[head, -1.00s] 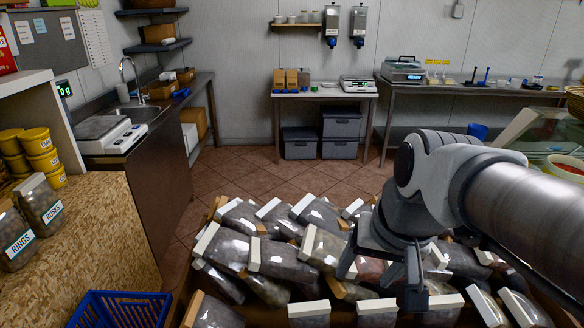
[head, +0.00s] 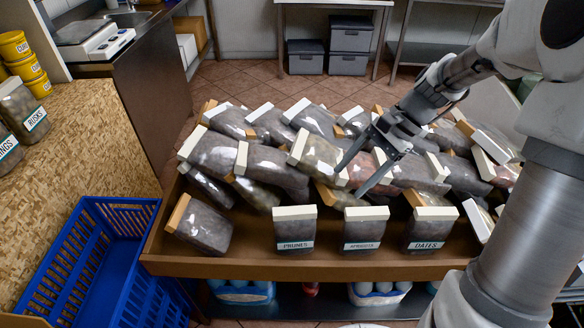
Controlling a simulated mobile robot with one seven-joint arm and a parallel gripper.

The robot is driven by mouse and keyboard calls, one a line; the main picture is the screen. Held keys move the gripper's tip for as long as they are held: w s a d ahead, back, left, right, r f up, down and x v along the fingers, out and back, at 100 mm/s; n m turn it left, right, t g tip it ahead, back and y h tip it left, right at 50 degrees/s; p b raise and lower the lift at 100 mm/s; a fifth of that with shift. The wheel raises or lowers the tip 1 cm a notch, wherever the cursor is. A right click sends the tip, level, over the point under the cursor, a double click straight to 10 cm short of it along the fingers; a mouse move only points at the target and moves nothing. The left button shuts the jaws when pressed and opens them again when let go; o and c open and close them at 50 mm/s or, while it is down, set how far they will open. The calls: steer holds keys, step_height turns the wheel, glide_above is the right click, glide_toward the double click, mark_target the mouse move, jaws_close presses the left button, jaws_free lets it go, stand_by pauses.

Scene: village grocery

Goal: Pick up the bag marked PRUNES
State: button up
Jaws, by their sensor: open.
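The bag marked PRUNES (head: 296,230) stands upright at the front of the wooden bin (head: 240,268), with a pale top strip and a label low on its face. A bag marked APRICOTS or similar (head: 364,230) stands to its right, and the DATES bag (head: 430,230) is further right. My gripper (head: 352,181) is open and empty, its two fingers pointing down and left. In the picture it is above and to the right of the PRUNES bag, over the heaped bags, and apart from the PRUNES bag.
Several unlabelled-looking bags (head: 270,168) lie heaped behind the front row. A blue basket (head: 85,255) stands at the left, empty as far as I see. A counter with RUSKS bags (head: 22,108) is at the far left.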

steer(key=w+d+f+m+y+b, duration=0.1)
steer(key=f+m+y, duration=0.1)
steer(key=f, duration=0.1)
steer(key=w+d+f+m+y+b, duration=0.1)
steer(key=w+f+m+y, duration=0.1)
steer(key=f, duration=0.2)
steer(key=w+d+f+m+y+b, duration=0.1)
steer(key=w+d+f+m+y, duration=0.1)
steer(key=f, duration=0.1)
steer(key=shift+w+f+t+y, duration=0.15)
steer(key=shift+f+t+y, duration=0.15)
steer(key=shift+f, duration=0.1)
steer(key=b, duration=0.3)
glide_toward(299, 210)
steer(key=x, duration=0.5)
steer(key=shift+w+a+f, duration=0.1)
steer(key=shift+w+f, duration=0.05)
steer(key=shift+b+x, duration=1.25)
steer(key=shift+x, duration=1.7)
steer(key=shift+c, duration=0.2)
jaws_close()
